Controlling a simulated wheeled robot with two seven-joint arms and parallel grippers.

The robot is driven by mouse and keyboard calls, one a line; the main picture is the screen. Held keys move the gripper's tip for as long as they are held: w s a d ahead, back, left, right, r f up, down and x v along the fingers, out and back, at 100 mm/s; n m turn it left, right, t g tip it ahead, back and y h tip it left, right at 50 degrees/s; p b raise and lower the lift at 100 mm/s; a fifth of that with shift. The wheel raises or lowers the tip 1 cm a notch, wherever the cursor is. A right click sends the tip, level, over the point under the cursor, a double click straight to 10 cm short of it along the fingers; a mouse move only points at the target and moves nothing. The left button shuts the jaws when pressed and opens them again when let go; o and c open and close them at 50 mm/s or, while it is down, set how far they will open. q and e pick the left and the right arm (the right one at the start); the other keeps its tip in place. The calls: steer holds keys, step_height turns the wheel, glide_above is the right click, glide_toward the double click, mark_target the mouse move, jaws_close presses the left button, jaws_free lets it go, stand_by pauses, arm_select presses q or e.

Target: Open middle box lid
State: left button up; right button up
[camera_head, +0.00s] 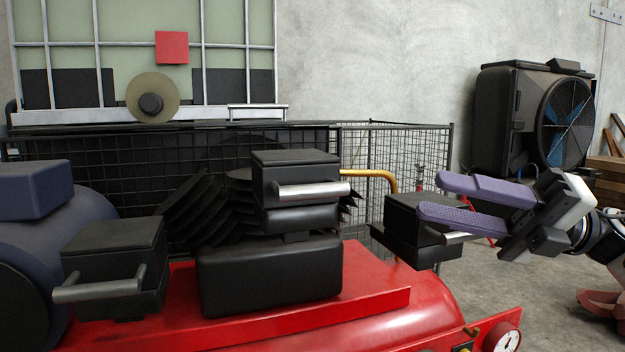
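The middle box (297,192) is black with a bright bar handle (312,190) on its front. Its lid (295,157) looks shut. It sits above a larger black block on the red machine. My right gripper (434,197) comes in from the right with two purple fingers spread apart and nothing seen between them. It is at the right box (410,235), to the right of the middle box. The lower finger overlaps that box's top, just above its handle (452,238); contact cannot be told. My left gripper is out of view.
A left box (112,255) with a bar handle stands by a blue tank (40,245). The red machine (380,300) fills the lower middle. A wire mesh cage (405,150) is behind the boxes. A black fan (535,115) stands at the back right.

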mark_target(334, 195)
steer(key=x, duration=0.5)
steer(key=f+p+x, duration=0.1)
steer(key=x, duration=0.5)
steer(key=f+x, duration=0.1)
steer(key=x, duration=0.4)
steer(key=shift+a+f+p, duration=0.15)
steer(key=shift+a+p, duration=0.2)
steer(key=shift+a, duration=0.25)
steer(key=shift+s, duration=0.1)
jaws_close()
